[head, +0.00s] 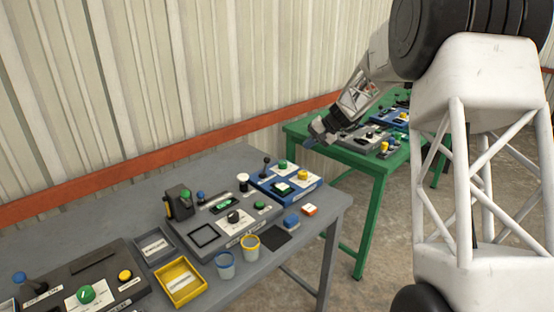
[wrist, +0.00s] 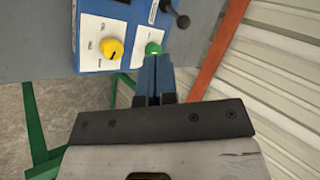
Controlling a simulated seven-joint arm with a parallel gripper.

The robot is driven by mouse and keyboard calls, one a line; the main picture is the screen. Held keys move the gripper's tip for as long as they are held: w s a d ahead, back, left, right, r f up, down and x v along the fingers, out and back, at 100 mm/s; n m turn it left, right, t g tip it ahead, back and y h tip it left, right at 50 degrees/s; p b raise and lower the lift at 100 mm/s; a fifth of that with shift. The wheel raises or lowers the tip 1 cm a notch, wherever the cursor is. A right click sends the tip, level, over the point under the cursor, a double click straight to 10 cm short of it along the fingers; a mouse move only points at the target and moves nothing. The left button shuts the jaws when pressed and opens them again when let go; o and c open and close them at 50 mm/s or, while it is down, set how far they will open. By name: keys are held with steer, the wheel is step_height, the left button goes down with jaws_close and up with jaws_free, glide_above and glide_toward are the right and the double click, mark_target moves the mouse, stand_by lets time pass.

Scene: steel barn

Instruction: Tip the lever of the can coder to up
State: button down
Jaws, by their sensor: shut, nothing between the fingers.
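A blue box (head: 262,187) at the right end of the grey table carries a black ball-topped lever (head: 265,161), a green button (head: 283,164) and a yellow knob (head: 303,175). I cannot read which device is the can coder. In the wrist view the blue box (wrist: 88,30) is at the top, with its lever (wrist: 182,20) at the upper right. The lever's set position is unclear. My gripper (head: 313,135) is above and right of the blue box. Its blue fingers (wrist: 155,60) are shut and empty, appearing near the green button, apart from the lever.
A grey device (head: 180,226) with several controls stands left of the blue box. A dark device (head: 60,297) with a blue-knobbed lever is further left. Trays (head: 195,291) and cups (head: 225,272) stand in front. A green table (head: 357,167) with more devices is behind. A ribbed wall runs alongside.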

steer(key=w+f, duration=0.3)
steer(key=w, duration=0.2)
steer(key=shift+a+f+y, duration=0.15)
steer(key=shift+f+y, duration=0.05)
steer(key=shift+y, duration=0.2)
steer(key=shift+a+f, duration=0.1)
glide_toward(266, 165)
steer(key=f, duration=0.1)
steer(key=d+f, duration=0.1)
steer(key=f, duration=0.1)
steer(key=shift+w+d+f, duration=0.2)
steer(key=shift+w+d, duration=0.1)
steer(key=shift+w, duration=0.1)
steer(key=shift+w+a+f, duration=0.1)
steer(key=shift+a, duration=0.45)
steer(key=shift+w+a+f, duration=0.1)
steer(key=shift+a, duration=0.45)
steer(key=shift+w+a, duration=0.2)
steer(key=shift+a, duration=0.9)
